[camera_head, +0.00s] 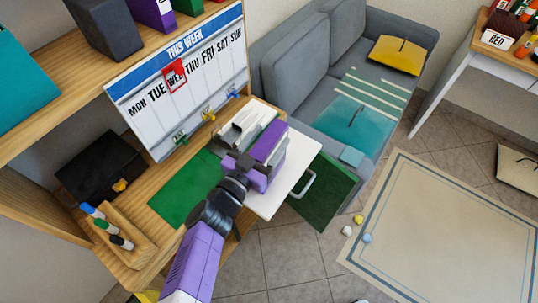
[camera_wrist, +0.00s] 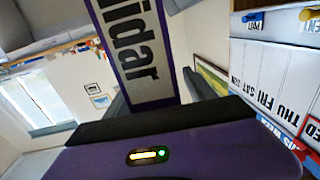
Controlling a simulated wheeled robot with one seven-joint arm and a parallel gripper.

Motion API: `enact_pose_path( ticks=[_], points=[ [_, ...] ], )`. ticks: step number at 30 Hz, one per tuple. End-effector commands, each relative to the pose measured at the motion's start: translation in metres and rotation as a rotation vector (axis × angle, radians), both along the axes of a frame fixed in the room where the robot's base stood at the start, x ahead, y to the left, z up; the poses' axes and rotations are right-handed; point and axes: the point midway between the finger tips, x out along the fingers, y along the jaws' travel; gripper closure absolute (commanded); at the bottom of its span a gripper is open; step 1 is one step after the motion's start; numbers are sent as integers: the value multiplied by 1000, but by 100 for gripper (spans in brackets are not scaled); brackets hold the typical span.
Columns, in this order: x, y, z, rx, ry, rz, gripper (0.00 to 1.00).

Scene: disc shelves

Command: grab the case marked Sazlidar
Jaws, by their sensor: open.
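The case marked Sazlidar (camera_wrist: 137,50) is close up in the wrist view, a pale label with a purple border and dark letters of which only "lidar" shows. It runs out of the top of that view, and its lower end is hidden behind my purple gripper body. My gripper (camera_head: 243,143) is over the right end of the desk in the head view. It is open; one dark finger shows just right of the case in the wrist view. The case appears in front of the hand, but I cannot tell whether the fingers touch it. I cannot make out the case in the head view.
A weekly board (camera_head: 180,80) stands behind the desk. A black box (camera_head: 100,165) and pen holder (camera_head: 125,240) are left. A grey sofa (camera_head: 300,85) stands behind right.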

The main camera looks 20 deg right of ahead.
Motion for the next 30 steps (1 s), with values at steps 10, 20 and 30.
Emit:
enact_pose_path(
  ticks=[10,20,30],
  points=[
    [2,-2,0,0,0,0,50],
    [2,-2,0,0,0,0,100],
    [2,-2,1,-1,-2,0,100]
  ],
)
